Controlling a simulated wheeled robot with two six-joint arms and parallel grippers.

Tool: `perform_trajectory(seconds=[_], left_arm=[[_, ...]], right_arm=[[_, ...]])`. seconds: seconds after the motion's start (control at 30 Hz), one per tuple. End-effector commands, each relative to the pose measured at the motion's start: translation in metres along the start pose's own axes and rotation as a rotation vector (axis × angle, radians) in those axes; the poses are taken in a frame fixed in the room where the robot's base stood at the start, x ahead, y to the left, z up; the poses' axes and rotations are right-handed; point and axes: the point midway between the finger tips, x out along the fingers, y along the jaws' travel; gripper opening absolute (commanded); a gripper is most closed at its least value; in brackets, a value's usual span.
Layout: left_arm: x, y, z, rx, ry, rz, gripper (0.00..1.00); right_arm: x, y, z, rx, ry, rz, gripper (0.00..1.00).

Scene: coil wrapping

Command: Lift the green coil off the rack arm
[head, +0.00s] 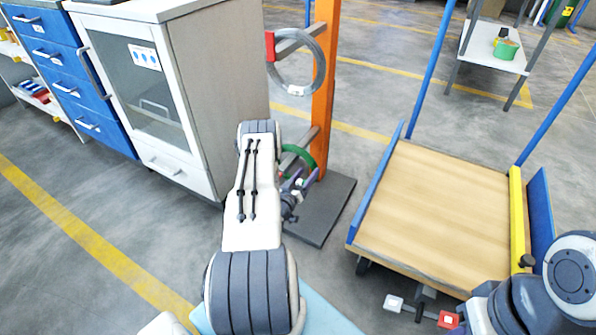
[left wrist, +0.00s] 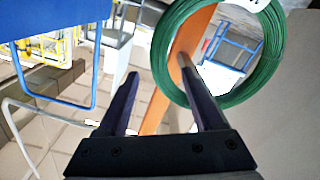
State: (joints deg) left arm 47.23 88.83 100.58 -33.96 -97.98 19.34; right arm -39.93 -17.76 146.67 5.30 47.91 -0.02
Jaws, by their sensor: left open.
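The green coil (head: 303,158) hangs on the lower rack arm (head: 312,134) of the orange post in the head view. In the left wrist view the coil (left wrist: 270,74) is a large upright ring at the upper right, with a pale label at its top. My left gripper (head: 296,181) is open just below and in front of it. Its purple fingers (left wrist: 158,68) point at the coil's left rim. The right finger overlaps that rim in the picture; I cannot tell whether they touch. My right arm is at the lower right; its gripper's state is unclear.
A grey coil (head: 297,88) hangs on the upper rack arm. The rack's dark base (head: 320,218) is on the floor. A white cabinet (head: 185,180) stands left of the rack. A wooden-decked cart (head: 435,210) with blue sides and posts stands right. A small table (head: 495,55) is behind.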

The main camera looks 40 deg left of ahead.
Motion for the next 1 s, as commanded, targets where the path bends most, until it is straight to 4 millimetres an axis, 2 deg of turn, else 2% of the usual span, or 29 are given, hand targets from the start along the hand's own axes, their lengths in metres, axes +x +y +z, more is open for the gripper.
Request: perform_trajectory(seconds=[0.1,0.37,0.5,0.6,0.73,0.93,0.97,1.0], left_arm=[[0.019,-0.002,0.001,0.003,0.002,0.002,0.68],[0.041,0.0,0.002,0.003,0.0,0.002,0.68],[0.062,0.002,0.004,0.003,0.0,0.004,0.68],[0.076,0.003,0.003,0.002,-0.001,0.004,0.68],[0.084,0.004,0.001,0.001,-0.002,0.002,0.68],[0.084,0.004,0.0,0.001,-0.003,0.001,0.68],[0.084,0.004,0.0,0.001,-0.003,0.001,0.6],[0.084,0.004,0.0,0.001,-0.003,0.001,0.45]], right_arm=[[0.011,0.001,0.001,0.0,0.0,0.0,0.0],[0.023,0.002,0.001,0.0,0.0,0.0,0.0],[0.04,0.003,0.002,0.0,0.0,0.0,0.0],[0.046,0.003,0.003,0.0,0.0,0.0,0.0],[0.047,0.003,0.003,0.0,0.0,0.0,0.0],[0.046,0.003,0.003,0.0,0.0,0.0,0.0],[0.046,0.003,0.003,0.0,0.0,0.0,0.0],[0.046,0.003,0.003,0.0,0.0,0.0,0.0]])
